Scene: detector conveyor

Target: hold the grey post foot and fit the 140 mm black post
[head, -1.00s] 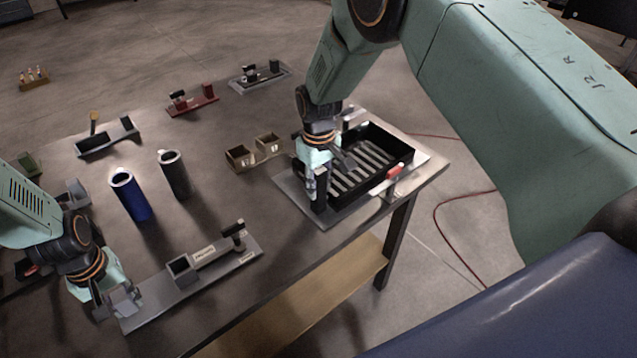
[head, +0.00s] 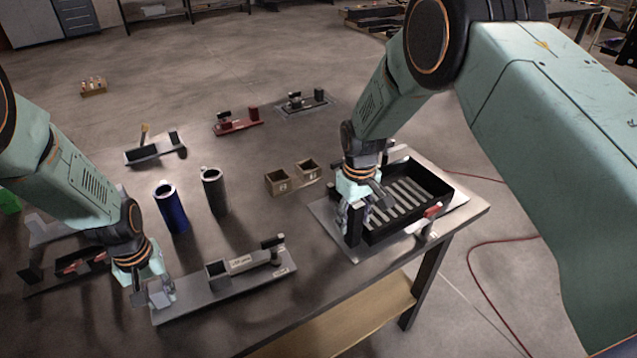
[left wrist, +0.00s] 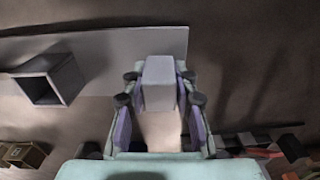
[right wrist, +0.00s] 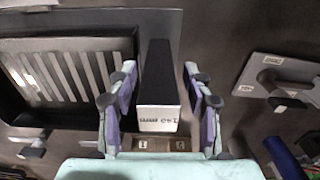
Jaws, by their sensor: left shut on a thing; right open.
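The grey post foot is a long grey plate (head: 195,308) with a square open socket (head: 216,272); the socket also shows in the left wrist view (left wrist: 48,80). My left gripper (head: 155,292) is shut on the grey block (left wrist: 160,82) at the plate's left end. The 140 mm black post (head: 353,224) stands upright at the left side of the black tray. In the right wrist view its white end face (right wrist: 158,119) reads 140 mm. My right gripper (right wrist: 158,95) is open, with its fingers on either side of the post and a gap visible.
The black slatted tray (head: 445,190) sits on a grey plate at the table's right. A blue cylinder (head: 171,210) and a dark cylinder (head: 215,195) stand behind the foot. Two small brown boxes (head: 277,183) lie between. Red (head: 238,127) and other fixtures stand further back.

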